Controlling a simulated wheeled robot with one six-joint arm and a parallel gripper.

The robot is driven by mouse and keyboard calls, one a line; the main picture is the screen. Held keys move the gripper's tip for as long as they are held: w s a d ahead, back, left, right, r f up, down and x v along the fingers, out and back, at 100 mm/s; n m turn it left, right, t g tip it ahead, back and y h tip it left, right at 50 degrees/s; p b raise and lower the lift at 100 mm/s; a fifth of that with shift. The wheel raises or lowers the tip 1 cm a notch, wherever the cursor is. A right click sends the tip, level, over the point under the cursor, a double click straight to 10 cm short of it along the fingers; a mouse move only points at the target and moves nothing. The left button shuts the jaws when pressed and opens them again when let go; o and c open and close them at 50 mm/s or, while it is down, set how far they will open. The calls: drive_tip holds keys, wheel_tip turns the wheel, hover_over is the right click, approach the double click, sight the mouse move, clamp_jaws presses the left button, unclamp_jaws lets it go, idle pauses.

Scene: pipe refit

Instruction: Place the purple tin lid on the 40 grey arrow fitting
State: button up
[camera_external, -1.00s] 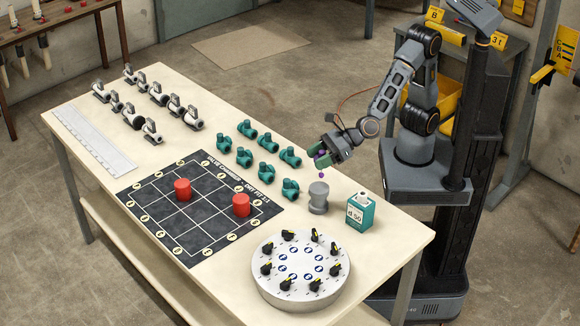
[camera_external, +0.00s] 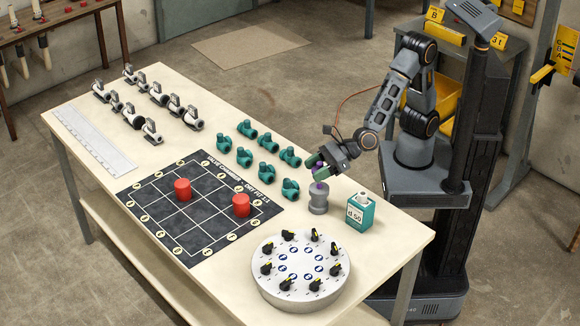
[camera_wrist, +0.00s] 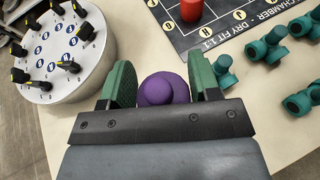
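The purple tin lid (camera_wrist: 165,90) is between the two green finger pads of my gripper (camera_wrist: 162,88) in the wrist view. The pads flank it closely on both sides. In the external view my gripper (camera_external: 332,168) is over the grey fitting (camera_external: 318,204), which stands upright on the table. The lower purple part (camera_external: 319,187) is at the fitting's top; I cannot tell whether it touches or is seated. The fitting is hidden in the wrist view, and no 40 or arrow mark is legible on it.
A teal and white box (camera_external: 360,214) marked d 50 stands close right of the fitting. Several teal valves (camera_external: 290,188) stand to its left. A round white dial plate (camera_external: 300,290) with black knobs lies in front. A dark grid mat (camera_external: 205,225) holds two red cylinders.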

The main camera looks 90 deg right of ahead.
drive_tip(key=o, duration=0.4)
drive_tip(key=shift+r, duration=0.1)
